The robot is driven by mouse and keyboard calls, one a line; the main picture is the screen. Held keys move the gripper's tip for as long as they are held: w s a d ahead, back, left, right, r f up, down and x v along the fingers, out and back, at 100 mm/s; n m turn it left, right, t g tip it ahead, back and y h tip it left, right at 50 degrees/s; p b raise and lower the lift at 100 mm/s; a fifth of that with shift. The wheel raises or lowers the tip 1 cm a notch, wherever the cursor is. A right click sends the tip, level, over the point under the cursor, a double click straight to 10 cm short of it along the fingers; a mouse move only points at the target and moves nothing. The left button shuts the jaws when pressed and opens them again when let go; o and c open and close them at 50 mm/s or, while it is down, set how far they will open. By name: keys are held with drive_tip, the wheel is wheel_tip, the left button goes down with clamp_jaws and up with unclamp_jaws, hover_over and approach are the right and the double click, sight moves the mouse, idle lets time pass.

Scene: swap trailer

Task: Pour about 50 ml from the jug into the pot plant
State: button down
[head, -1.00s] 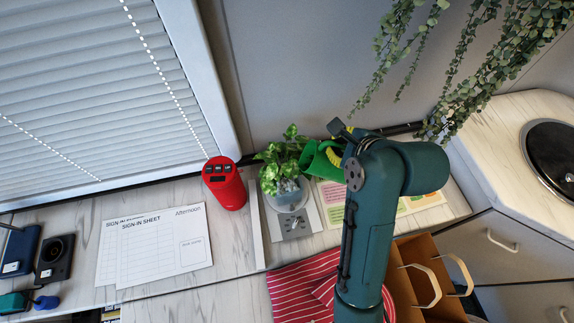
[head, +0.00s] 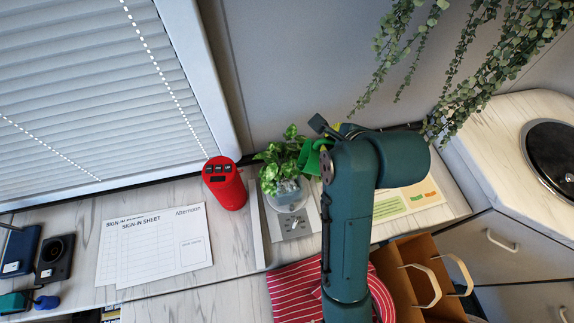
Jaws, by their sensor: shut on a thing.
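The pot plant (head: 283,160) stands in a pale clear pot on a grey plate with a dial (head: 293,223), against the back of the counter. The green jug (head: 311,157) is raised beside the plant's right side, tilted with its mouth toward the leaves. Most of the jug is hidden behind my arm. A bit of yellow-green (head: 350,129) shows above my arm. My gripper is behind my wrist and its fingers are hidden. I cannot see any stream of liquid or the level in the jug.
A red cylinder (head: 225,184) stands left of the plant. Sign-in sheets (head: 165,247) lie further left. A red striped cloth (head: 295,290) and a brown paper bag (head: 415,265) are in front. Trailing leaves (head: 480,50) hang at upper right. A coloured card (head: 405,203) lies right of my arm.

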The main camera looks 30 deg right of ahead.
drive_tip(key=shift+w+a+r+g, duration=0.3)
drive_tip(key=shift+w+a, duration=0.25)
drive_tip(key=shift+a, duration=0.1)
idle(1.4)
drive_tip(key=shift+m+t+y, duration=0.4)
drive_tip(key=shift+t+y, duration=0.3)
drive_tip(key=shift+t, duration=0.2)
drive_tip(key=s+d+f, duration=0.2)
drive_tip(key=d, duration=0.1)
drive_tip(key=shift+s+d, duration=0.15)
drive_tip(key=shift+s, duration=0.25)
drive_tip(key=shift+w, duration=0.1)
drive_tip(key=shift+s+d+f+t+y, duration=0.4)
drive_tip(key=shift+f, duration=0.2)
drive_tip(key=shift+s+d+f+m+t+y, duration=0.15)
drive_tip(key=shift+d+f+m+t+y, duration=0.05)
drive_tip(key=shift+f+m+t+y, duration=0.25)
drive_tip(key=shift+s+d+f, duration=0.25)
drive_tip(key=shift+d+f, duration=0.05)
drive_tip(key=shift+f, duration=0.15)
drive_tip(key=s+d+f+m+t+y+b, duration=0.4)
drive_tip(key=s+d+f+t+b, duration=0.1)
drive_tip(key=f, duration=0.5)
drive_tip(key=shift+s+d+f+t+b, duration=0.15)
drive_tip(key=shift+d+f+t+b, duration=0.05)
drive_tip(key=shift+d+t+b, duration=0.55)
